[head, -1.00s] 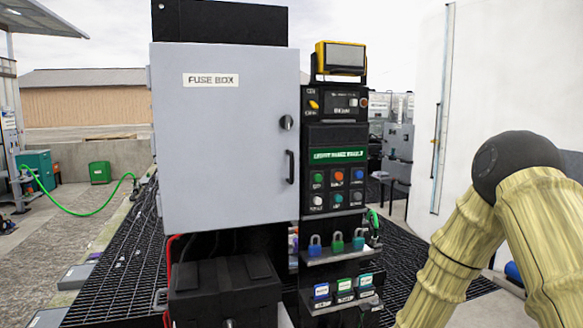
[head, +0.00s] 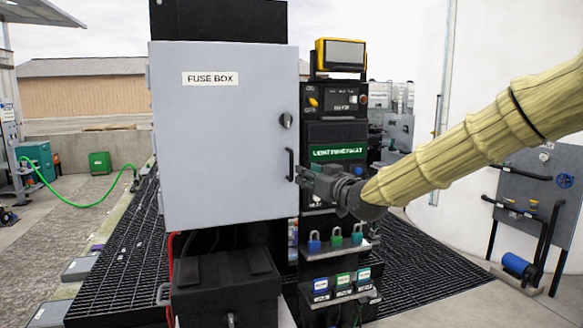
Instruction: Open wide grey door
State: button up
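The wide grey door (head: 222,130) carries a "FUSE BOX" label and looks shut, facing me in the head view. A dark round knob (head: 287,120) sits near its right edge, with a black vertical handle (head: 290,164) below it. My gripper (head: 303,174) is just right of the handle, in front of the black control panel. Its fingertips point left at the handle. I cannot tell whether they touch the handle or whether the fingers are open or shut.
The black control panel (head: 334,106) stands right of the door, with a yellow-framed device (head: 341,55) on top. Several padlocks (head: 336,238) sit on a shelf below my gripper. A black box (head: 225,284) is under the door.

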aim_at(291, 176)
jog(key=p+x, duration=0.4)
jog(key=x, duration=0.6)
jog(key=shift+f, duration=0.1)
grip_shut()
